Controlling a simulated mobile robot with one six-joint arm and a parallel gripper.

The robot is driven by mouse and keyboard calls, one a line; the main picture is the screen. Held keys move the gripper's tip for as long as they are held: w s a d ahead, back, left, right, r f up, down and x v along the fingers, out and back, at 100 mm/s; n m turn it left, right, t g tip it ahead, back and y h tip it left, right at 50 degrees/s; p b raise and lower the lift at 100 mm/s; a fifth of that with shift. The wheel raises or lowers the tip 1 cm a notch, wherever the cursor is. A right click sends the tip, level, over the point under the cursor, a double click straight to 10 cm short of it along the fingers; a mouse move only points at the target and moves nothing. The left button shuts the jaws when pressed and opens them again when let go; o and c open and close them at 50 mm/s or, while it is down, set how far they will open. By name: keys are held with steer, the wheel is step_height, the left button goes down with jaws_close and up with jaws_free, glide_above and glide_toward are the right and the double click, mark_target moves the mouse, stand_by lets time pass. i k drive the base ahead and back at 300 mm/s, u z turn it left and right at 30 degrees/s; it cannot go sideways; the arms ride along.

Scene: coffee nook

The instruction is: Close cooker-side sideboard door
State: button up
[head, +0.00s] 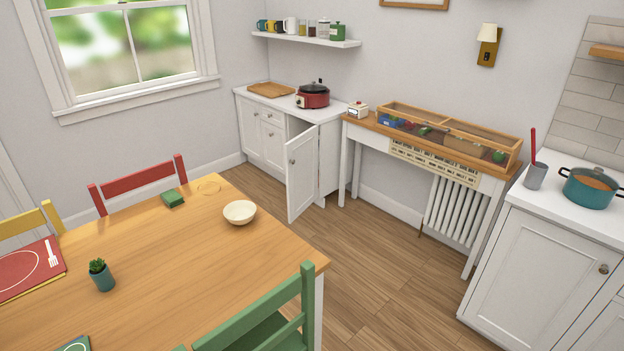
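The white sideboard (261,145) stands in the far corner below the wall shelf. Its door on the side toward the cooker (301,174) stands open, swung out into the room, with a small round knob on it. A dark gap shows behind the door, and the inside is mostly hidden by it. The other door (249,129) and the drawer (271,116) look shut. A red cooker (313,95) and a wooden board (271,90) are on the sideboard top. My gripper is not in view.
A wooden dining table (190,260) with a bowl (239,212) fills the lower left, with red (140,181) and green (265,322) chairs around it. A console table (362,130) stands right of the sideboard. Wooden floor (365,265) lies clear between table and counter (540,262).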

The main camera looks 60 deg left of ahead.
mark_target(300, 153)
steer(key=u, duration=0.25)
steer(key=i, duration=1.55)
steer(key=u, duration=0.65)
steer(key=i, duration=0.75)
steer(key=u, duration=0.85)
steer(key=i, duration=0.55)
steer(key=u, duration=0.75)
steer(key=i, duration=0.85)
steer(key=u, duration=0.4)
